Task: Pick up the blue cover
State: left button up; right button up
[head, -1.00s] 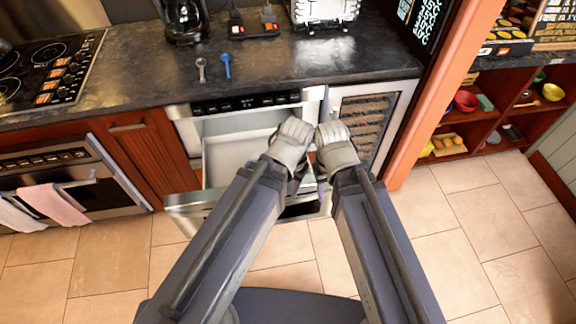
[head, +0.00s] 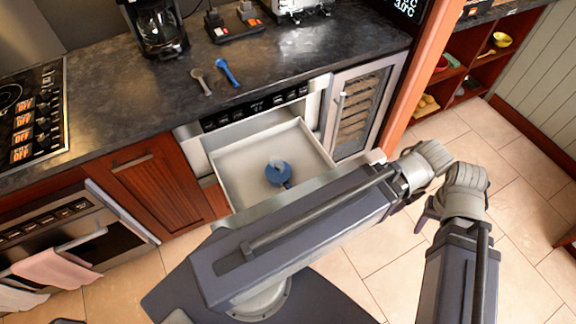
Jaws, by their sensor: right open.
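The blue cover (head: 278,173) is a small round blue piece with a knob-like top. It lies inside the open white microwave drawer (head: 240,168), near the drawer's front. My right gripper (head: 429,214) is open and empty over the floor, right of the drawer. My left gripper (head: 424,164) is beside it, also right of the drawer and apart from the cover. Its fingers are hidden behind its wrist, so its opening does not show.
My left forearm crosses in front of the drawer's front edge. A dark counter (head: 130,115) above holds a grey spoon (head: 201,81), a blue spoon (head: 227,73) and a coffee maker (head: 155,28). A wine cooler (head: 357,112) stands right of the drawer. The tiled floor at right is clear.

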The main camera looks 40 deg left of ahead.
aim_at(274, 175)
jog(key=k+j+z, duration=0.3)
jog(key=k+j, duration=0.45)
jog(key=j, duration=0.15)
jog(key=k+j+z, duration=0.35)
jog(key=k+j, duration=0.6)
jog(key=k, duration=0.15)
jog(key=k+j, duration=0.2)
jog(key=k, duration=0.1)
